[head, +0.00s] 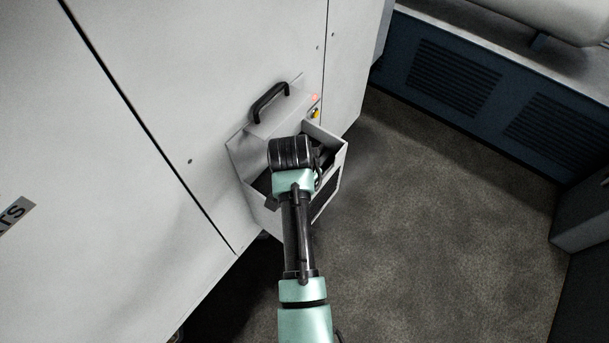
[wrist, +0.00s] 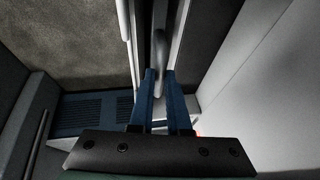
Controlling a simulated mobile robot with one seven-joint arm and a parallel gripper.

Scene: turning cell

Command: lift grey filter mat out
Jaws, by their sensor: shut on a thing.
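In the wrist view, my gripper (wrist: 160,74) has its two blue fingers closed around the near end of a slim, rounded grey piece (wrist: 160,48). I take this to be part of the grey filter mat; its full shape cannot be made out. It stands between pale walls of the open-topped housing (wrist: 134,45). In the head view, my arm reaches down into this light grey housing (head: 334,150) on the machine's side. My wrist covers most of the opening there, so the fingertips and the mat are hidden.
A black handle (head: 269,101) and a small panel with a lit red light (head: 314,98) and a yellow knob (head: 315,113) sit just behind the housing. The pale machine wall (head: 130,170) is close on the left. A blue vented cabinet (head: 450,80) stands at right; the floor (head: 420,220) between is clear.

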